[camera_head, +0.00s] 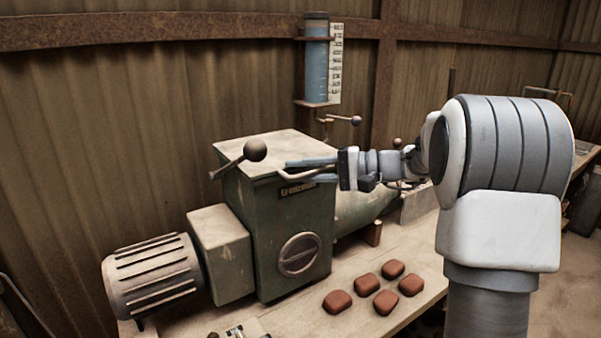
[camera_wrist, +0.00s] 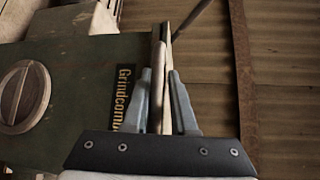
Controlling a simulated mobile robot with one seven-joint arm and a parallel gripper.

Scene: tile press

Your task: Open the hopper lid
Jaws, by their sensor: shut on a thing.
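The hopper lid (camera_head: 268,146) is a pale, worn plate lying on top of the green machine box (camera_head: 268,215), and it looks closed. A bar handle (camera_head: 295,176) runs along its front edge. My gripper (camera_head: 290,168) reaches in from the right and is shut on the lid handle. In the wrist view, my gripper's two grey fingers (camera_wrist: 160,78) stand on either side of the handle bar (camera_wrist: 156,85). The fingertips partly hide the handle's grip and the lid edge behind it.
A ball-ended lever (camera_head: 255,151) sticks up at the lid's left. A ribbed motor (camera_head: 152,275) stands left of the box. Several red-brown tiles (camera_head: 367,285) lie on the bench (camera_head: 330,318) in front. A blue sight tube (camera_head: 317,65) hangs on the wall behind.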

